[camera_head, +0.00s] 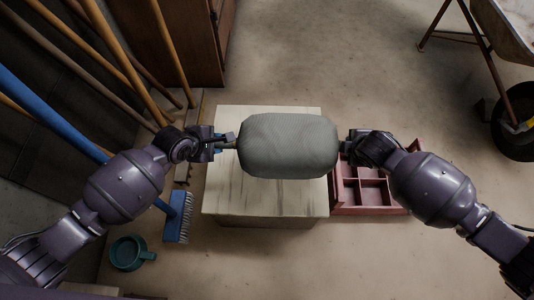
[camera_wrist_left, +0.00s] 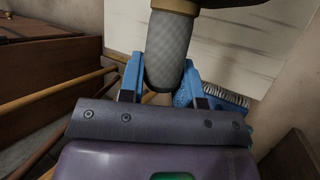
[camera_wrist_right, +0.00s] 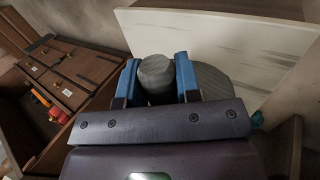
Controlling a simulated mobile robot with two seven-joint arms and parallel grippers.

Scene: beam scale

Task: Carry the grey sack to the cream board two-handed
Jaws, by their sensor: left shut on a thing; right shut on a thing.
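The grey sack (camera_head: 288,146) is a plump bundle lying level between my two grippers, over the cream board (camera_head: 240,197) in the head view. Its right end reaches past the board's right edge. I cannot tell how high above the board it is. My left gripper (camera_head: 229,142) is shut on the sack's left end; in the left wrist view that end (camera_wrist_left: 165,62) sits between the blue fingers. My right gripper (camera_head: 342,147) is shut on the right end, which shows between the fingers in the right wrist view (camera_wrist_right: 156,76).
A red compartment tray (camera_head: 372,211) stands right of the board. A blue broom (camera_head: 178,219), long wooden handles (camera_head: 112,66) and a teal mug (camera_head: 127,252) are at left. A cabinet (camera_head: 190,40) is behind; a wheelbarrow (camera_head: 505,35) is at far right. Floor behind the board is clear.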

